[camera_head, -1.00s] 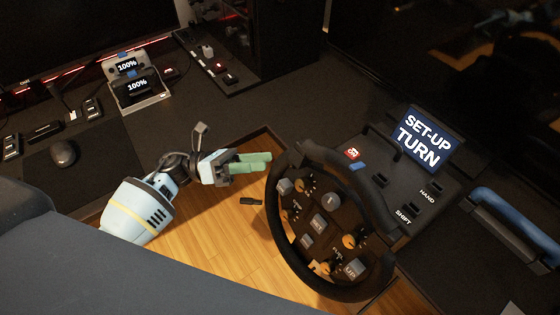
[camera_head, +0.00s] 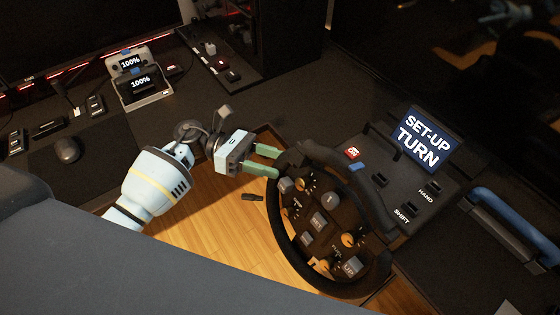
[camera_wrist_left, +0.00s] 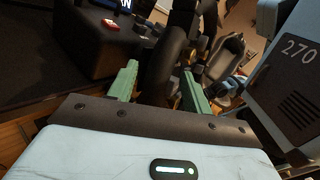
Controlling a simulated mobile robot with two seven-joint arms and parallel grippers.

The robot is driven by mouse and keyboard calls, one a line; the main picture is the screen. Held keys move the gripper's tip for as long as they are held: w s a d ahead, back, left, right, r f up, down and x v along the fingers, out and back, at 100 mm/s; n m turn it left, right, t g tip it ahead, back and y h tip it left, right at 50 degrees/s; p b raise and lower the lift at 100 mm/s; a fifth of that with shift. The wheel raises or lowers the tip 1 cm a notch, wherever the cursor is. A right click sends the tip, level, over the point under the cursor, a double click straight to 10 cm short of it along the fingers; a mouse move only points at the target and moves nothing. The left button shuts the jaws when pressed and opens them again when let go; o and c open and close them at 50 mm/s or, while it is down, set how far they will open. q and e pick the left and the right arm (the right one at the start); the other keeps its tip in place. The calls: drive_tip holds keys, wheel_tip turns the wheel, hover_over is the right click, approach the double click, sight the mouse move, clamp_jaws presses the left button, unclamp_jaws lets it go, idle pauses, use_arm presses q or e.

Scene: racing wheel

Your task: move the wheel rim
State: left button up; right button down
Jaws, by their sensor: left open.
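The black wheel rim (camera_head: 284,240) is mounted at the right of centre in the head view, with a hub of buttons and orange knobs in its middle. My left gripper (camera_head: 271,161) is at the rim's upper left part, with its two green fingers apart and pointing right. In the left wrist view the gripper (camera_wrist_left: 160,85) is open, and the dark rim (camera_wrist_left: 164,55) passes between the two fingers. I cannot tell whether a finger touches it. My right gripper does not show.
A console with a lit "SET-UP TURN" screen (camera_head: 427,139) stands behind the wheel. A blue-topped handle (camera_head: 512,217) is at the right. A mouse (camera_head: 67,149) and small devices (camera_head: 140,80) lie on the dark desk at the left. Wooden floor shows below.

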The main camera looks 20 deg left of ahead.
use_arm(q)
drive_tip(key=shift+d, duration=1.2)
clamp_jaws()
